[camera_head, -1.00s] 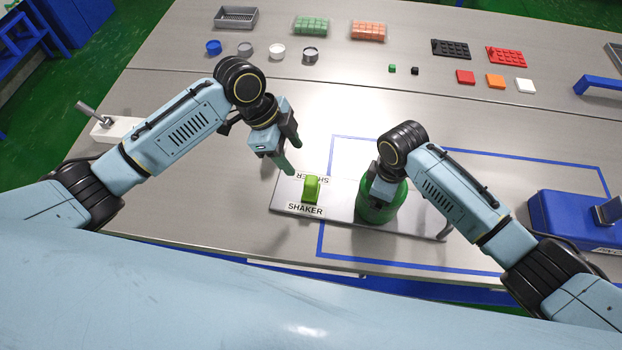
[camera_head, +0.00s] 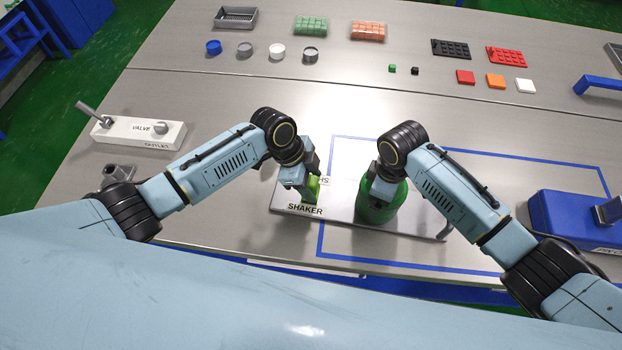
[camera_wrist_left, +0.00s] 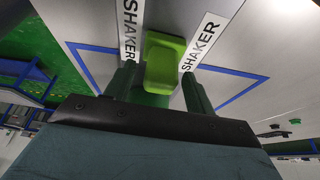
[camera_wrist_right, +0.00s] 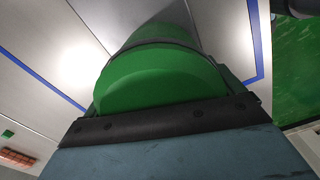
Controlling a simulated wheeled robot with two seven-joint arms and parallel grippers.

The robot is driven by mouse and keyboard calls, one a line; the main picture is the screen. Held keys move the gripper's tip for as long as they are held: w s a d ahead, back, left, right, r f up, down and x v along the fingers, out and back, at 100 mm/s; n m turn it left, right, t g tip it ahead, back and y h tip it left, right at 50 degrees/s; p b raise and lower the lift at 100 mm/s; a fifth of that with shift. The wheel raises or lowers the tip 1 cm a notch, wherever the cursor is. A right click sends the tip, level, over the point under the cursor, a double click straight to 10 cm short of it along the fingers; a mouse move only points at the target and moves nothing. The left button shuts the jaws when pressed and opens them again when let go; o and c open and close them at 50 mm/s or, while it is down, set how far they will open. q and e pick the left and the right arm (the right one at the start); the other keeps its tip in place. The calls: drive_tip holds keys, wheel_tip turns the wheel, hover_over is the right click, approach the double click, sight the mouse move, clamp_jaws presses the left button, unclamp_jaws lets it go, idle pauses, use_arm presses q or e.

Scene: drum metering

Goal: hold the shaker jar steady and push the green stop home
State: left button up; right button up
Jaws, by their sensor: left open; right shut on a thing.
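The green shaker jar (camera_head: 378,202) stands upright on the grey plate marked SHAKER (camera_head: 338,214). My right gripper (camera_head: 384,180) is shut on the jar from above; the jar's green top (camera_wrist_right: 155,80) fills the space between its fingers in the right wrist view. The light green stop (camera_head: 313,188) sits on the plate left of the jar, partly hidden by my left gripper (camera_head: 308,186). In the left wrist view the stop (camera_wrist_left: 163,62) lies between the open green fingers of the left gripper, with the SHAKER labels on both sides.
A white valve block (camera_head: 140,130) with a lever stands at the left. A blue box (camera_head: 575,222) is at the right. Small cups (camera_head: 276,52), trays and coloured blocks (camera_head: 465,77) lie farther back. A blue outline (camera_head: 470,150) surrounds part of the plate.

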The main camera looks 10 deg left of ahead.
use_arm(q)
drive_tip(key=shift+c, duration=0.4)
clamp_jaws()
drive_tip(key=d, duration=0.7)
drive_tip(key=shift+r, duration=0.1)
drive_tip(key=shift+d, duration=0.3)
use_arm(e)
drive_tip(key=shift+a, duration=0.1)
use_arm(q)
drive_tip(key=shift+o, duration=0.4)
unclamp_jaws()
drive_tip(key=shift+a, duration=0.1)
